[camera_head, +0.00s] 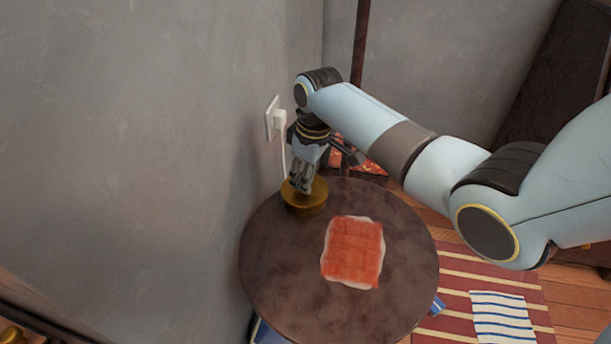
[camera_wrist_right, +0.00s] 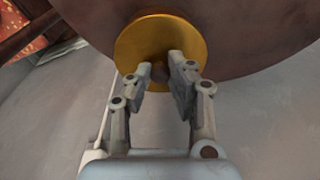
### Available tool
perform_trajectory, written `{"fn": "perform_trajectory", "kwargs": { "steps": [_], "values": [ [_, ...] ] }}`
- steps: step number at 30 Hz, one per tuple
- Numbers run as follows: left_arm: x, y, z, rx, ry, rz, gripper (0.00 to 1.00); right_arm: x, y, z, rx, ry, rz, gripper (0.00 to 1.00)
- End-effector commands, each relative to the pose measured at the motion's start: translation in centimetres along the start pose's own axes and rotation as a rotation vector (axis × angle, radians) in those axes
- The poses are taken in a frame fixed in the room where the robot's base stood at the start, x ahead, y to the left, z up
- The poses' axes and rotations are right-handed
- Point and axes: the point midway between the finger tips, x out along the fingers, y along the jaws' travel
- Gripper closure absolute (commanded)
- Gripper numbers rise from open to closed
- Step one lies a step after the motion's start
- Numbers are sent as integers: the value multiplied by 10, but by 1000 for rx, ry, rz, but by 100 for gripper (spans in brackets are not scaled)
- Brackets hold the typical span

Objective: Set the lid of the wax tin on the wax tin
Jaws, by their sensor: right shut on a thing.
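The wax tin (camera_head: 306,210) is a round brass-coloured body near the back left edge of the small round table. The lid (camera_head: 319,188) is a golden disc on top of it, with no clear gap between them; whether it is fully seated I cannot tell. My right gripper (camera_head: 302,187) points down at the lid from above. The tin's body is hidden behind the lid there. My left gripper is not in view.
The dark round table (camera_head: 270,270) also bears a red and white cloth (camera_head: 352,252) right of the tin. A grey wall with a plugged-in socket (camera_head: 272,118) rises close behind the tin. The table's front left is clear.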

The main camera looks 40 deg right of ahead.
Motion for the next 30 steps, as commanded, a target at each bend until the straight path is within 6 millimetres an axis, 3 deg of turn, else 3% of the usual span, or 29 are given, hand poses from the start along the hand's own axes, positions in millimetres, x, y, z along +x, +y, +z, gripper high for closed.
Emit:
{"fn": "perform_trajectory", "kwargs": {
  "steps": [30],
  "values": [
    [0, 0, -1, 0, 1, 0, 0, 9, 0, 1, 0, 0, 0, 100]
  ]
}}
